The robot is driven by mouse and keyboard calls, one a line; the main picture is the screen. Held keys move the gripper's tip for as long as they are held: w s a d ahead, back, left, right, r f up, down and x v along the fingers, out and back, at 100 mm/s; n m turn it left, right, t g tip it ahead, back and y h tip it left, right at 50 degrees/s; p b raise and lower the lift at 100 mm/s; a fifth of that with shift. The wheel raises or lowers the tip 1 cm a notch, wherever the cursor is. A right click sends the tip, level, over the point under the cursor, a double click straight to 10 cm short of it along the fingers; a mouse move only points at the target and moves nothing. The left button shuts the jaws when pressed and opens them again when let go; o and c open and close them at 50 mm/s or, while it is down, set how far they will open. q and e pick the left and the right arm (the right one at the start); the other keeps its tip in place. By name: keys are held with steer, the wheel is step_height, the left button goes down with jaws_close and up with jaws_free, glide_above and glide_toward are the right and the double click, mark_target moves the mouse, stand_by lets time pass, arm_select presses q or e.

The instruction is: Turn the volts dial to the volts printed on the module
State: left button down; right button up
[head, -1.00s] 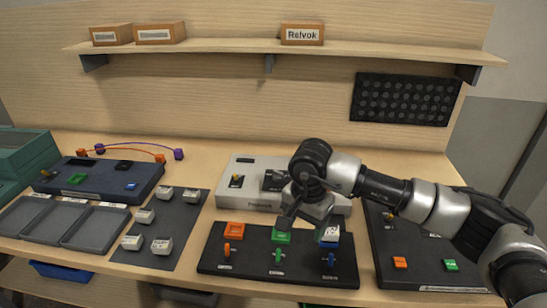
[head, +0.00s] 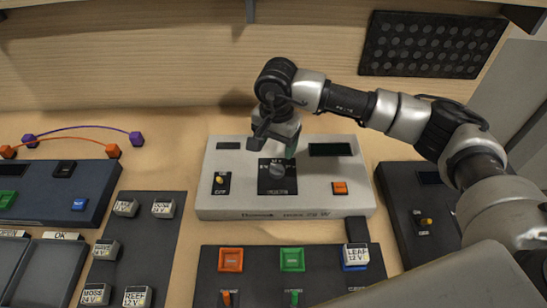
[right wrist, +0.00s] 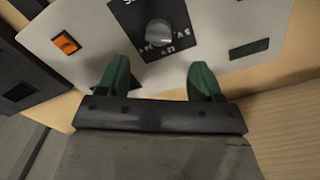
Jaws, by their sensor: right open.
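The volts dial (head: 277,171) is a grey knob on a black plate on the white console (head: 230,205). It also shows in the right wrist view (right wrist: 158,33). The module (head: 356,256), a pale block marked LEAF 12 V, sits on the blue square pad of the black board in front of the console. My right gripper (head: 286,144) is above the console, just behind the dial. In the right wrist view its green fingers (right wrist: 159,76) are spread apart and empty, with the dial ahead of them and not touched. My left gripper is not seen.
The console also has a small yellow-topped switch (head: 220,180), an orange button (head: 339,188) and a dark display (head: 331,149). Several labelled modules stand on a dark mat (head: 132,240) at left. A dark blue panel (head: 50,180) is beyond them; another black panel (head: 410,190) is at right.

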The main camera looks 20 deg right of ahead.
mark_target(276, 167)
step_height(276, 167, down, 8)
steer(key=shift+f+p, duration=0.1)
steer(key=shift+p, duration=1.1)
steer(key=shift+s+f, duration=0.15)
steer(key=shift+f, duration=0.15)
steer(key=c, duration=0.9)
